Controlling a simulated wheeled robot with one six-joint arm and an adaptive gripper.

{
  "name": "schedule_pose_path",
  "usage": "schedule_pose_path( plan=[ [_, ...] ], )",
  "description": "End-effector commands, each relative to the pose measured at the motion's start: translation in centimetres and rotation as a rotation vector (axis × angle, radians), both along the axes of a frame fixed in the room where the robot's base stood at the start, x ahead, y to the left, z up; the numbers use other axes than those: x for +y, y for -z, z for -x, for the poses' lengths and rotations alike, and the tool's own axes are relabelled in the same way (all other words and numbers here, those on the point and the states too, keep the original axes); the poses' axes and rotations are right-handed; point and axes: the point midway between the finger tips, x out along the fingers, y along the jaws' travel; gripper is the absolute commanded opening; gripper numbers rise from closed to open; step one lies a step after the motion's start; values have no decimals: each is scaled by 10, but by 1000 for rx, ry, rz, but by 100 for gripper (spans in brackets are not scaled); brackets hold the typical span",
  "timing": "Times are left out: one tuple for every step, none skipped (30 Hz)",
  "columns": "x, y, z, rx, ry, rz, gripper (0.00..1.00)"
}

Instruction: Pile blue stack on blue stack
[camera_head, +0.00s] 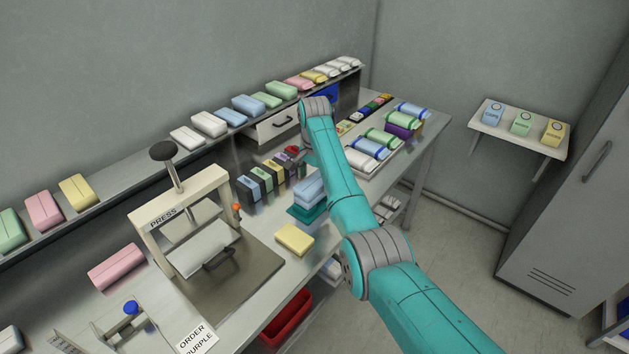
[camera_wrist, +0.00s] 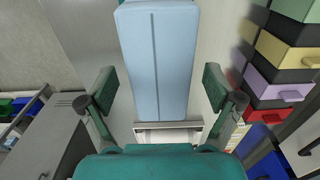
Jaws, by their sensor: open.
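A light blue stack (camera_head: 309,188) shows beside my arm above the worktop, with a dark teal piece under it that I cannot identify surely. In the wrist view a light blue stack (camera_wrist: 160,55) with a dark lengthwise line lies between the two spread fingers of my gripper (camera_wrist: 160,90), with gaps on both sides. My gripper is open and not holding it. I cannot make out the gripper surely in the head view. More blue stacks (camera_head: 248,104) (camera_head: 230,117) lie on the long back shelf.
A press (camera_head: 204,240) stands at the left, with a pink stack (camera_head: 117,266) beside it. A yellow stack (camera_head: 295,239) lies near the front edge. Dark boxes with coloured tops (camera_head: 251,191) stand behind my arm; similar ones (camera_wrist: 290,55) fill the wrist view's right side. A red bin (camera_head: 287,318) is below.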

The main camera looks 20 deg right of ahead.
Motion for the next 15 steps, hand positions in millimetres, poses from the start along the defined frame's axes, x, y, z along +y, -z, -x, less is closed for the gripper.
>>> schedule_pose_path(
  plan=[
    [0, -2, 0, -1, 0, -1, 91],
    [0, -3, 0, -1, 0, 0, 91],
    [0, -6, 0, -1, 0, 0, 91],
    [0, -10, -1, -2, 0, 0, 91],
    [0, -13, -1, -4, 0, 0, 91],
    [0, -19, -1, -5, 0, 0, 91],
    [0, -24, -1, -4, 0, 0, 91],
    [0, -28, -1, -3, 0, 0, 91],
    [0, -35, -1, -4, 0, 0, 91],
    [0, -40, -1, -4, 0, 0, 91],
    [0, -44, -1, -3, 0, 0, 91],
    [0, -51, -1, -4, 0, 0, 91],
    [0, -55, -1, -4, 0, 0, 91],
    [0, -59, -1, -3, 0, 0, 91],
    [0, -63, -1, -1, 0, 0, 91]
  ],
)
